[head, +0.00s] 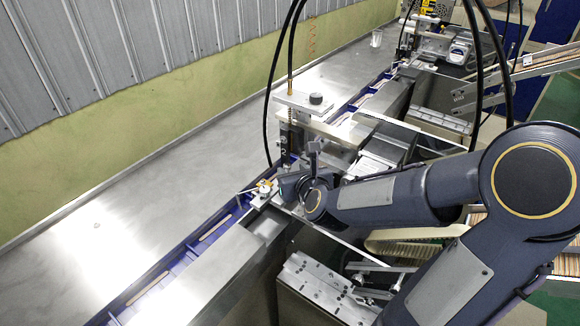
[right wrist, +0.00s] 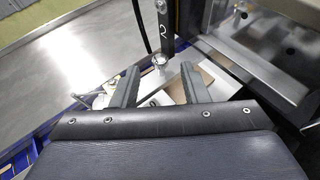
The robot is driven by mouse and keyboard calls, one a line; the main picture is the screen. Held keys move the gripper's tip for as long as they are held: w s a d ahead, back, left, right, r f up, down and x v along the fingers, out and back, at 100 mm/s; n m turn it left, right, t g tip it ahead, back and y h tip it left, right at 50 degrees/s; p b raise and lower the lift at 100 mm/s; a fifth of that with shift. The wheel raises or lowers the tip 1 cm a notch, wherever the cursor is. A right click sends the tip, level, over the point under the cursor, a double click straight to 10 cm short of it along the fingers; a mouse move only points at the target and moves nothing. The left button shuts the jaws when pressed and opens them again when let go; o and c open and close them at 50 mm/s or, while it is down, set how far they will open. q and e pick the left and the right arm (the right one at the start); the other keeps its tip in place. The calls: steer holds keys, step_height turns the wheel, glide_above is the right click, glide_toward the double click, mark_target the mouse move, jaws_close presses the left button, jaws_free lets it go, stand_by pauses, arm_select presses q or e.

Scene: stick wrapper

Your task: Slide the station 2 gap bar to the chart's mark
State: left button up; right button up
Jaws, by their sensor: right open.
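The station 2 head stands in the middle of the head view, with a dark upright (head: 291,142). The right wrist view shows this upright (right wrist: 167,22) with a white "2" on it. A small pale metal knob (right wrist: 160,62) sits at the upright's foot, beyond and between my fingertips; I cannot tell whether it belongs to the gap bar. My right gripper (right wrist: 160,72) is open, its fingers apart and nothing clearly between them. In the head view the right gripper (head: 284,186) is low beside the station, partly hidden by its wrist. I cannot make out the chart or its mark. My left gripper is not in view.
A blue conveyor channel (head: 205,240) with sticks runs diagonally past the station. A bare steel table (head: 100,235) lies to its left. Black cables (head: 270,95) hang by the station. A clear-fronted metal housing (right wrist: 265,50) stands right of the fingers. A white cup (head: 376,38) stands far back.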

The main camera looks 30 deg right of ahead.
mark_target(287, 165)
steer(key=shift+x, duration=1.65)
jaws_close()
